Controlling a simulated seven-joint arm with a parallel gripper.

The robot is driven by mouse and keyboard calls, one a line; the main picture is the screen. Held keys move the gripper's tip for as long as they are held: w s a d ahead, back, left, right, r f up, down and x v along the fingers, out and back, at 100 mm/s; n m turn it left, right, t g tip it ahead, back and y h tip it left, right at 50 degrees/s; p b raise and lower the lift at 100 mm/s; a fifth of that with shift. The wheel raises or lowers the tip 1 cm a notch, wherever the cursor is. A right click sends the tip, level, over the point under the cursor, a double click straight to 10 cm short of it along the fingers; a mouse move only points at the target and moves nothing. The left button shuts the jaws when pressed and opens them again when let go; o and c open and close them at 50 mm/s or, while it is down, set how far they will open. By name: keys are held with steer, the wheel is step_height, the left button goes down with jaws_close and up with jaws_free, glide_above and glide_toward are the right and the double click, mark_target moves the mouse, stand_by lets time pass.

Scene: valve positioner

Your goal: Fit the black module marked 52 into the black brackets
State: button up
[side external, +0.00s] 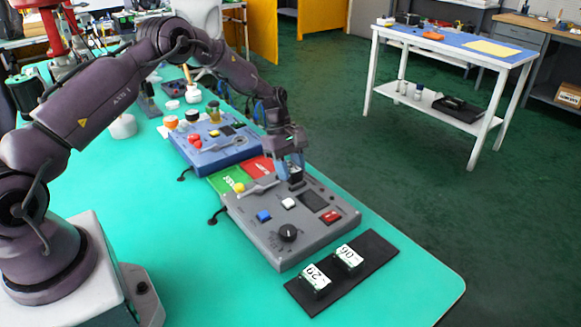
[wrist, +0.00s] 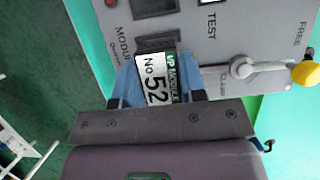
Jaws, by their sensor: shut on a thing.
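The module marked 52 (wrist: 158,80) has a white label and a green strip and shows between my blue fingers in the wrist view. In the side view it is a small dark block (side external: 295,177) under my gripper (side external: 289,166), which is shut on it. It is over the far end of the grey panel (side external: 262,222). In the wrist view a black bracket area (wrist: 157,42) shows on the panel (wrist: 190,40) just beyond the module's top edge. The rest of the brackets is hidden by the module and fingers. I cannot tell whether the module touches them.
A lever with a yellow knob (wrist: 306,72) lies right of the module in the wrist view. The panel also has a black dial (side external: 288,232), a blue button (side external: 264,216) and a dark screen (side external: 314,201). A black tray (side external: 338,284) in front holds two other labelled modules.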

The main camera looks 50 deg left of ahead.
steer(key=shift+f, duration=0.6)
steer(key=o, duration=0.7)
steer(key=v, duration=1.1)
steer(key=shift+a, duration=0.1)
stand_by(0.3)
step_height(320, 180, up, 7)
stand_by(0.8)
stand_by(0.3)
